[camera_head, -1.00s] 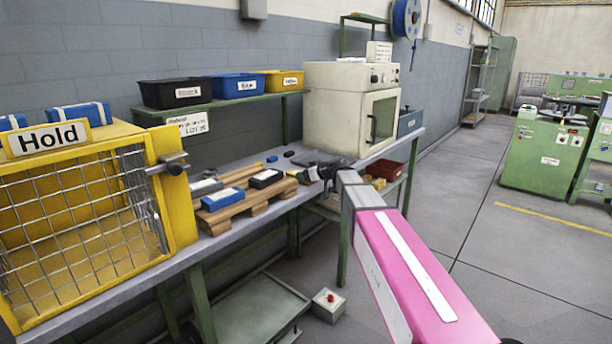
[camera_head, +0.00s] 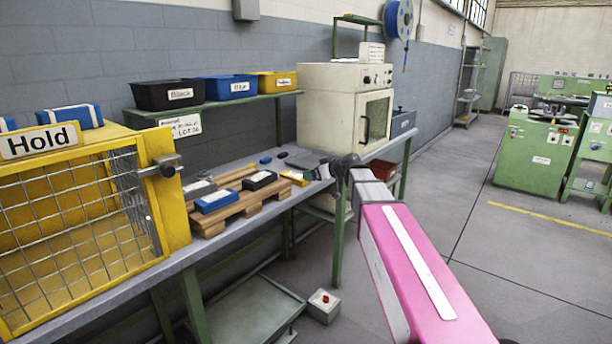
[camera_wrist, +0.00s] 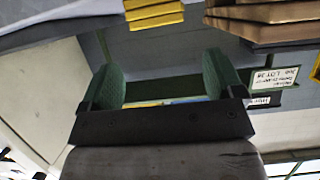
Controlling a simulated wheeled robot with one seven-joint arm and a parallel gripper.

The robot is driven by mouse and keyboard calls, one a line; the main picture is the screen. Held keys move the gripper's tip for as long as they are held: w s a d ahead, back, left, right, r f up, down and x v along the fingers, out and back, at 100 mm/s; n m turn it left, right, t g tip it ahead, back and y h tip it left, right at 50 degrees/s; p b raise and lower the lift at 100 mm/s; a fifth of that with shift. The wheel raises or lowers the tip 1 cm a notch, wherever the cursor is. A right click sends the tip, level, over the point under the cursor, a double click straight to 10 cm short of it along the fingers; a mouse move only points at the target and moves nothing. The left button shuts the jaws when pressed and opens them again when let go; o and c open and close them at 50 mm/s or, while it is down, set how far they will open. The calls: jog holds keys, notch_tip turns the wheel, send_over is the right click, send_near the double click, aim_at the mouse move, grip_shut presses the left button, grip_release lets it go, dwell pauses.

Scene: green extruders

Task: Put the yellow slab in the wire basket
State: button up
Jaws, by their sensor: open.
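The yellow slab (camera_head: 295,178) lies on the bench beside the right end of a wooden pallet, with a pale label on its top. It also shows at the top of the wrist view (camera_wrist: 155,15). My gripper (camera_head: 345,166) is just right of the slab in the head view, over the bench's front edge. In the wrist view my gripper (camera_wrist: 160,85) has its two green-padded fingers apart with nothing held between them. I cannot make out a separate wire basket; a yellow wire-mesh cage (camera_head: 80,225) marked "Hold" stands at the left of the bench.
The wooden pallet (camera_head: 232,212) carries a blue block (camera_head: 216,200) and a black block (camera_head: 260,180). Black, blue and yellow bins (camera_head: 276,82) stand on the shelf behind. A cream oven (camera_head: 345,105) stands at the bench's far end. Open floor lies to the right.

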jog(key=s+d+f+m+g+h, duration=0.2)
jog(key=s+d+f, duration=0.2)
jog(key=s+f, duration=0.3)
jog(key=s+d+f+m+g+h, duration=0.2)
jog(key=s+d+f+m+h, duration=0.1)
jog(key=s+f, duration=0.5)
notch_tip(320, 180, down, 4)
jog(key=shift+d+r, duration=0.25)
jog(key=shift+d, duration=0.5)
jog(key=shift+o, duration=0.3)
jog(key=s+d+f+m+g+h, duration=0.4)
jog(key=s+d+f, duration=0.4)
jog(key=s+f, duration=0.3)
jog(key=shift+s+m+h, duration=0.5)
jog(key=shift+s+h, duration=0.2)
jog(key=shift+s, duration=0.5)
jog(key=shift+s+d+f, duration=0.15)
jog(key=shift+s+d, duration=0.15)
jog(key=shift+d, duration=0.1)
jog(key=n+t+y, duration=0.5)
jog(key=n+y, duration=0.2)
jog(key=n, duration=0.3)
send_near(295, 175)
jog(key=x, duration=0.9)
jog(key=shift+a+f, duration=0.1)
jog(key=shift+f, duration=0.15)
jog(key=c, duration=1.2)
jog(key=shift+r, duration=0.1)
